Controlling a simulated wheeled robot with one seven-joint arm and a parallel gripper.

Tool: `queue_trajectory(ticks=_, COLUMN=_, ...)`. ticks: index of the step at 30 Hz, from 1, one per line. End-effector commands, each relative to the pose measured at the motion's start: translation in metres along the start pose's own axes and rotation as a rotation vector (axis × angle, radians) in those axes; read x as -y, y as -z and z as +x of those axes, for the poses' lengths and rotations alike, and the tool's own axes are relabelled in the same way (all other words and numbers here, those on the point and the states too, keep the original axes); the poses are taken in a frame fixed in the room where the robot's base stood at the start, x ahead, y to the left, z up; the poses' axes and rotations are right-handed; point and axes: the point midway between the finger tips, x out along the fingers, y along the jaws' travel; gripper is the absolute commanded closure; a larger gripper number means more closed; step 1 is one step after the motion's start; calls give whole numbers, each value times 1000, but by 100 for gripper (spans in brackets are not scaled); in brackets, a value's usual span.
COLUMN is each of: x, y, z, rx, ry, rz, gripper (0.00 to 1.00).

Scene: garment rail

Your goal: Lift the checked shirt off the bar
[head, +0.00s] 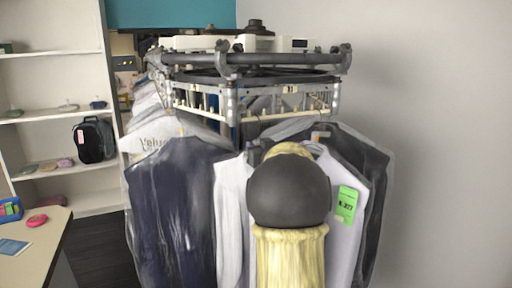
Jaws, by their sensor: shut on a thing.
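No check pattern shows clearly on any garment, so I cannot tell which one is the checked shirt. A white garment (343,222) with a green tag (347,204) hangs in front at centre right, partly behind my dark, rounded arm link and its yellowish sleeve. Another pale garment part (231,210) shows left of my arm. The rail's bar (270,59) runs across above the clothes. My gripper's fingers are hidden, apparently behind my arm, so what they hold does not show.
A dark navy garment (178,210) under clear plastic hangs left of my arm; a dark grey one (371,180) hangs at right. White shelves (60,115) stand at far left, a table (45,240) at lower left. The right side is bare wall.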

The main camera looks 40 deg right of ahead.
Motion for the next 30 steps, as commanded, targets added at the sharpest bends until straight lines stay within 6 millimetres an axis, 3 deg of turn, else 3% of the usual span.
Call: queue_trajectory(ticks=30, x=0, y=29, z=0, rx=-3, ry=0, rz=-1, gripper=100)
